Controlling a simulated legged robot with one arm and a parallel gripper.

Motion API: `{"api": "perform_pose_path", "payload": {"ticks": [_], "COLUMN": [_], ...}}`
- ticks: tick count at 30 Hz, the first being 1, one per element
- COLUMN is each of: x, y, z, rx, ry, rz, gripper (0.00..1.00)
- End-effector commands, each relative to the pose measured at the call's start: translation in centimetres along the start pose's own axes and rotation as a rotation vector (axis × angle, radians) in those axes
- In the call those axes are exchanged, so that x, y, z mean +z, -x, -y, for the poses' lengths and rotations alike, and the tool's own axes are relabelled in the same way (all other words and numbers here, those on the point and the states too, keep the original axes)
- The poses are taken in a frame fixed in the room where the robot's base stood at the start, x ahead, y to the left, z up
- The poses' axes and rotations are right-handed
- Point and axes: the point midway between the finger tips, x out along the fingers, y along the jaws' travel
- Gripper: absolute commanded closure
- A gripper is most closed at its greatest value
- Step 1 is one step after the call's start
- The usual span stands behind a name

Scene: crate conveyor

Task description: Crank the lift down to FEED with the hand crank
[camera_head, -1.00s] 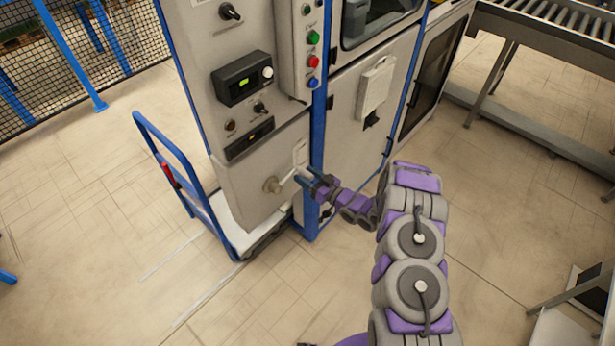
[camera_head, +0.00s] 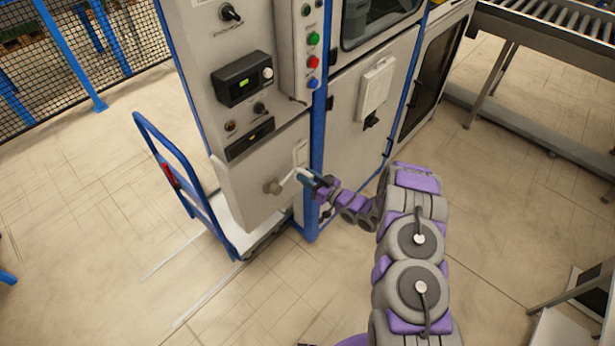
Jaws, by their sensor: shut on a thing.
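The hand crank (camera_head: 287,179) sits low on the front of the grey control cabinet (camera_head: 235,184). Its round hub (camera_head: 271,186) is on the panel, and its pale arm points up and to the right. My gripper (camera_head: 307,177) is shut on the crank's outer end, at the cabinet's right front edge by the blue post. The fingers cover most of the grip. I cannot read a FEED mark or see the lift's height in this view.
A blue-handled cart (camera_head: 187,186) stands close at the cabinet's left. Buttons (camera_head: 314,62) and a small display (camera_head: 243,80) are above the crank. A roller conveyor (camera_head: 560,27) is at the back right. The floor in front is clear.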

Motion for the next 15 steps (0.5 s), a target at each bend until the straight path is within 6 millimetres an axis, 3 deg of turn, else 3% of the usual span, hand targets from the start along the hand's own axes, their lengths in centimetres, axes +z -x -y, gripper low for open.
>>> {"api": "perform_pose_path", "payload": {"ticks": [15], "x": [-3.2], "y": [0.0], "z": [2.1], "rx": [-0.001], "ry": [0.263], "rz": [0.002], "gripper": [1.00]}}
